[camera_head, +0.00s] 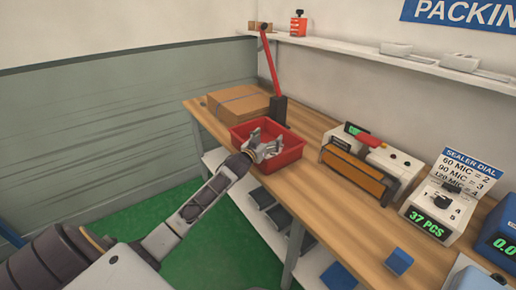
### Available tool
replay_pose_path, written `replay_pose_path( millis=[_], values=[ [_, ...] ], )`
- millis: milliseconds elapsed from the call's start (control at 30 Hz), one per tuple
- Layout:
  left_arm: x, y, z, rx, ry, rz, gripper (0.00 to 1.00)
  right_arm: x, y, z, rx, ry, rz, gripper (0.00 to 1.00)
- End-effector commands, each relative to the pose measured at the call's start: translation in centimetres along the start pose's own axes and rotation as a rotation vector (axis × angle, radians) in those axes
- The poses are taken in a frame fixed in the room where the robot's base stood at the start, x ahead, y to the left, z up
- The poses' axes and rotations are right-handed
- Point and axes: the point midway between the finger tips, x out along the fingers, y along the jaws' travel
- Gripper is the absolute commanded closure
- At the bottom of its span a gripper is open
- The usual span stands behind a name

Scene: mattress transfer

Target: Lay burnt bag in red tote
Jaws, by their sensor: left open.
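The red tote (289,159) sits on the wooden bench towards its far left end. My left gripper (269,150) is open and reaches over the tote's near side, with its fingers at or inside the opening. The gripper covers much of the tote's inside. I cannot make out a burnt bag; whether one lies under the fingers cannot be told. My right gripper is not in view.
A cardboard box (238,102) and a red-handled press (278,106) stand behind the tote. A sealer (355,178), a dial unit reading 37 PCS (436,213) and a small blue block (399,261) are to the right. Bare bench (318,215) lies between.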

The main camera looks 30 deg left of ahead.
Motion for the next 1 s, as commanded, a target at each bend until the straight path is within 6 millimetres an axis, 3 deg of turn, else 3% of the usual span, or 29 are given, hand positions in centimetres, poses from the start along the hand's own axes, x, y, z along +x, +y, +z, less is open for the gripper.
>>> replay_pose_path(
  millis=[1000],
  values=[
    [-7.2,0.0,0.0,0.000,-0.001,0.000,0.16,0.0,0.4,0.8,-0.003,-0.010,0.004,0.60]
  ],
)
